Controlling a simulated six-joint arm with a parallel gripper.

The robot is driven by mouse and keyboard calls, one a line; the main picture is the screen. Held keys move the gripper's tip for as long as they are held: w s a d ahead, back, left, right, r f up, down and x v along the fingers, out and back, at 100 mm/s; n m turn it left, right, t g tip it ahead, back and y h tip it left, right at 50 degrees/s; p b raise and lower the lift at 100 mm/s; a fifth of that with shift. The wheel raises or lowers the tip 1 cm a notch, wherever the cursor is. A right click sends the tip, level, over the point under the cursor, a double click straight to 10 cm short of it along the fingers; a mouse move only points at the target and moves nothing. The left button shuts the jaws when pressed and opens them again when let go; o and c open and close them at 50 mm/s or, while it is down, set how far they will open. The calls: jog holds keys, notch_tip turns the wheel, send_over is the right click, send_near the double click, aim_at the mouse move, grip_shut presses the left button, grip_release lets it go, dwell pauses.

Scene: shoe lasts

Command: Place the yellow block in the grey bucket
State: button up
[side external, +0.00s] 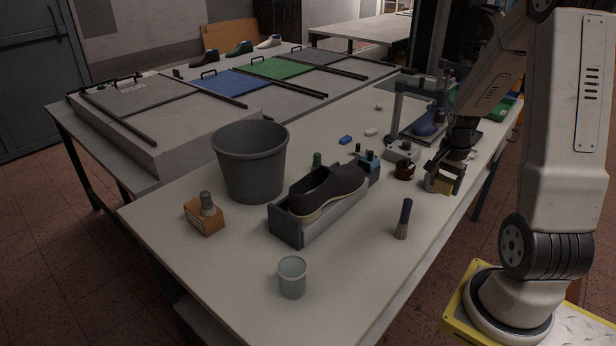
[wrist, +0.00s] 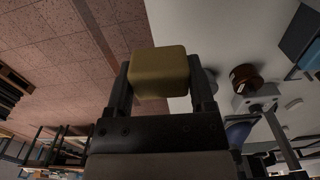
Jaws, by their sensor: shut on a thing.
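The yellow block (wrist: 158,72) is held between the two fingers of my gripper (wrist: 160,85) in the wrist view. In the side external view the block (side external: 441,185) shows at the fingertips of my gripper (side external: 445,178), near the table's right edge. Whether it touches the table is hard to tell. The grey bucket (side external: 250,165) stands upright on the table, left of the middle and well to the left of my gripper. Its bottom inside is hidden.
A dark shoe (side external: 328,190) sits on a grey box (side external: 290,225) between bucket and gripper. A brush (side external: 403,220), a brown jar (side external: 405,170), a clear cup (side external: 292,278) and an orange-brown box (side external: 204,218) stand around. The front table area (side external: 345,290) is largely free.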

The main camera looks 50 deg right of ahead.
jog(key=shift+s+a+r, duration=0.4)
jog(key=shift+s+a, duration=0.2)
jog(key=shift+s, duration=0.05)
dwell(0.3)
jog(key=w+r+n, duration=0.3)
jog(key=w+n, duration=0.1)
jog(key=w, duration=1)
jog(key=w+r+n, duration=0.2)
jog(key=w+n, duration=0.1)
jog(key=w, duration=1.1)
jog(key=w+a+r+n, duration=0.1)
jog(key=w+a+n, duration=0.2)
jog(key=w+a, duration=0.5)
jog(key=w+a+r+n, duration=0.2)
jog(key=w+a+n, duration=0.2)
jog(key=w+a, duration=0.4)
jog(key=shift+w+a+r, duration=0.25)
jog(key=shift+w+a, duration=0.05)
jog(key=shift+a, duration=1.85)
